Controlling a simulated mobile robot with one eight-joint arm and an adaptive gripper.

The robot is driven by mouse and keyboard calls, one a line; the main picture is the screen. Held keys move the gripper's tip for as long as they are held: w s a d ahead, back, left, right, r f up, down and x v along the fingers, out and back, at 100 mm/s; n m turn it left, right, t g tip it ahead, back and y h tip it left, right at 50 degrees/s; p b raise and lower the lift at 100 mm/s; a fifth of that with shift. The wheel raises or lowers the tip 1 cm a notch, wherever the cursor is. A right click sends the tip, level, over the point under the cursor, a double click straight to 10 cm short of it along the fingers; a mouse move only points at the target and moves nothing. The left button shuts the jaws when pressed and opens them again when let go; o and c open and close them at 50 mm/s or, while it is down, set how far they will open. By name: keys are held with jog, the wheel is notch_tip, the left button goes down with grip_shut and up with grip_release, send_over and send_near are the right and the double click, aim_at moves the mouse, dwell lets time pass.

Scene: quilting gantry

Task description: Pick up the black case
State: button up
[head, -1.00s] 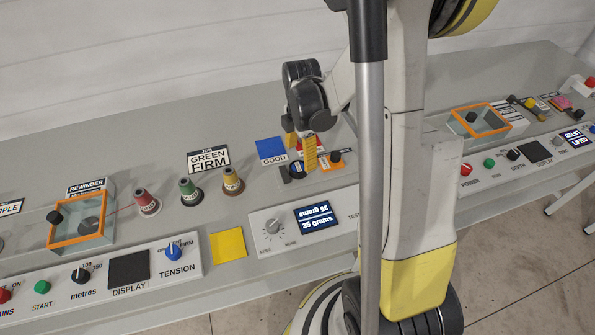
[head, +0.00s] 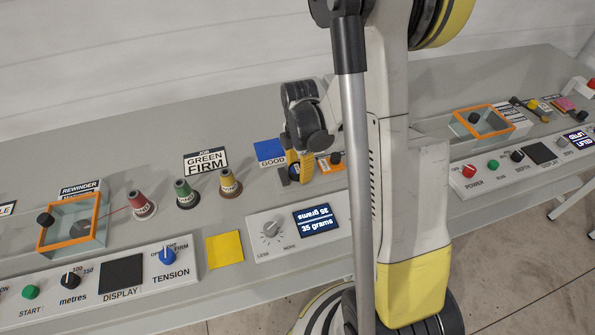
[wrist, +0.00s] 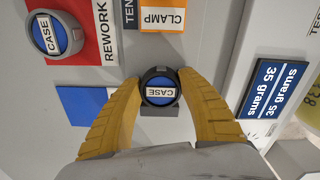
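The black case (wrist: 160,88) is round with a blue and white label reading CASE. In the wrist view it sits against a dark grey block (wrist: 160,110) beside the orange CLAMP label (wrist: 162,17). My gripper (wrist: 161,85) has its yellow fingers on either side of it, tips at its edges; I cannot tell whether they press on it. In the head view my gripper (head: 300,166) is low over the bench there and partly hides the spot. A second round CASE (wrist: 52,35) sits on the red REWORK pad, left in the wrist view.
A blue GOOD pad (head: 270,152) lies just left of my gripper. The scale display (head: 317,220) reading 35 grams is in front. Thread cones (head: 187,191) and a yellow pad (head: 225,250) stand farther left. My arm hides part of the bench to the right.

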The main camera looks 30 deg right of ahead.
jog(key=shift+r+p, duration=0.3)
jog(key=shift+r, duration=0.2)
jog(key=r, duration=0.1)
jog(key=r+p, duration=0.2)
jog(key=r, duration=0.1)
jog(key=shift+s, duration=0.35)
jog(key=s+a+r+p, duration=0.2)
jog(key=s+r+p, duration=0.2)
jog(key=s, duration=0.6)
notch_tip(320, 180, up, 2)
jog(key=shift+s+a, duration=0.2)
jog(key=shift+s, duration=0.15)
